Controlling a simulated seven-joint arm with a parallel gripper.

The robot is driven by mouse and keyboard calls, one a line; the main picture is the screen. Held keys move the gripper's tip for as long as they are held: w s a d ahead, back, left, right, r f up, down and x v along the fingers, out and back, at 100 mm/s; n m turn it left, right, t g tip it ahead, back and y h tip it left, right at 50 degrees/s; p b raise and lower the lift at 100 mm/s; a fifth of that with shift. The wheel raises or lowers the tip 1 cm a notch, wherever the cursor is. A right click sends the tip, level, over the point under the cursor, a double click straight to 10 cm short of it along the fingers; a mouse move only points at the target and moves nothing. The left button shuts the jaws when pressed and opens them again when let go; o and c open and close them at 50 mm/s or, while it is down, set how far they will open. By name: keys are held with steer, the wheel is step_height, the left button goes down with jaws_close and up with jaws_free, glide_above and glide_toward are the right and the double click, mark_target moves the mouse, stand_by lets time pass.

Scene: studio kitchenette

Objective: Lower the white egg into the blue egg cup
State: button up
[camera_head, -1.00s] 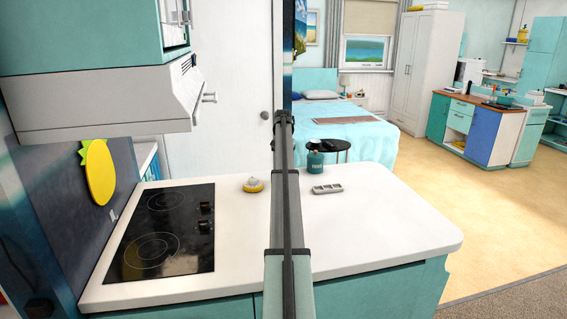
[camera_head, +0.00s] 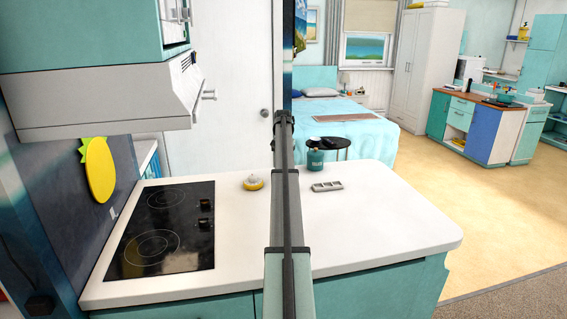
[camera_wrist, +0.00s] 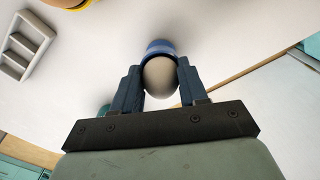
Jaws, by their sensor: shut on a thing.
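The white egg (camera_wrist: 160,78) is between the two dark fingers of my gripper (camera_wrist: 159,80) in the wrist view, and the fingers are shut on it. The blue egg cup (camera_wrist: 160,46) shows as a blue rim just beyond the egg's far end, in line with it. The egg hides most of the cup. I cannot tell whether the egg touches the cup or is above it. In the head view a grey upright part of mine stands in the middle, and the gripper, egg and cup do not show.
A grey-white compartment tray (camera_head: 327,186) lies on the white counter (camera_head: 390,220), also in the wrist view (camera_wrist: 22,44). A yellow-based item (camera_head: 253,182) stands left of it, near the black hob (camera_head: 165,230). A teal canister (camera_head: 315,159) stands at the back. The counter's right part is clear.

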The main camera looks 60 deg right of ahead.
steer(key=o, duration=1.1)
steer(key=shift+o, duration=0.2)
step_height(320, 180, up, 14)
